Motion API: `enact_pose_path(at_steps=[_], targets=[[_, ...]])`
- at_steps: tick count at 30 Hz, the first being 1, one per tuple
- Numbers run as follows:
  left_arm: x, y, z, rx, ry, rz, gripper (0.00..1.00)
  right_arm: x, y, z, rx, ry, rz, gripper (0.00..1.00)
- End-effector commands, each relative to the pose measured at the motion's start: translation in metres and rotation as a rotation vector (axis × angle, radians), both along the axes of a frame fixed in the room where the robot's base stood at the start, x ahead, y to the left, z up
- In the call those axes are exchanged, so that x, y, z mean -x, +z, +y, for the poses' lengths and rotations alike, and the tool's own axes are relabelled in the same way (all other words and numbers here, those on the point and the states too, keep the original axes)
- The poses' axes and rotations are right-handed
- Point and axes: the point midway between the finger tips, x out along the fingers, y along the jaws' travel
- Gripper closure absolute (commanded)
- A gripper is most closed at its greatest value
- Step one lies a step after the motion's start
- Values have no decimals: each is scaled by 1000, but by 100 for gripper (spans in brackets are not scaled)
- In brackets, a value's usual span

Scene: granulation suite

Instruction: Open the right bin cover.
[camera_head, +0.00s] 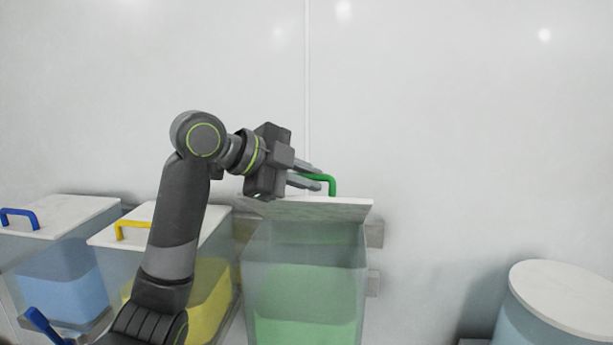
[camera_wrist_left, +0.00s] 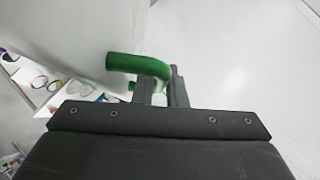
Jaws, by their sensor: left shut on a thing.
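The right bin (camera_head: 305,290) is a clear box with green contents. Its pale cover (camera_head: 315,209) is tilted up, with its underside facing the head camera and an opening below it. A green handle (camera_head: 331,184) stands on the cover. My left gripper (camera_head: 312,178) is shut on the green handle. In the left wrist view the handle (camera_wrist_left: 140,64) passes between the fingers, and the cover (camera_wrist_left: 75,35) is at the upper left. My right gripper is not in view.
To the left stand a bin with a yellow handle (camera_head: 132,224) and one with a blue handle (camera_head: 19,213), both covered. A round drum with a pale lid (camera_head: 565,297) stands at the right. A white wall (camera_head: 450,120) rises behind.

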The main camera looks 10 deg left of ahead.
Motion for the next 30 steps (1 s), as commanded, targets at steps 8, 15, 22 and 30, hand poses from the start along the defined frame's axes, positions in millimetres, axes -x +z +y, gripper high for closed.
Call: enact_pose_path(at_steps=[8, 15, 22, 30], targets=[[0, -1, 0, 0, 1, 2, 79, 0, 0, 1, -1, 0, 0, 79], [0, -1, 0, 0, 0, 1, 79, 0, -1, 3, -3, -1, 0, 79], [7, 4, 11, -1, 3, -4, 79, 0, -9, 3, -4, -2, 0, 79], [35, 26, 48, -2, 6, -6, 79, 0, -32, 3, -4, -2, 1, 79]])
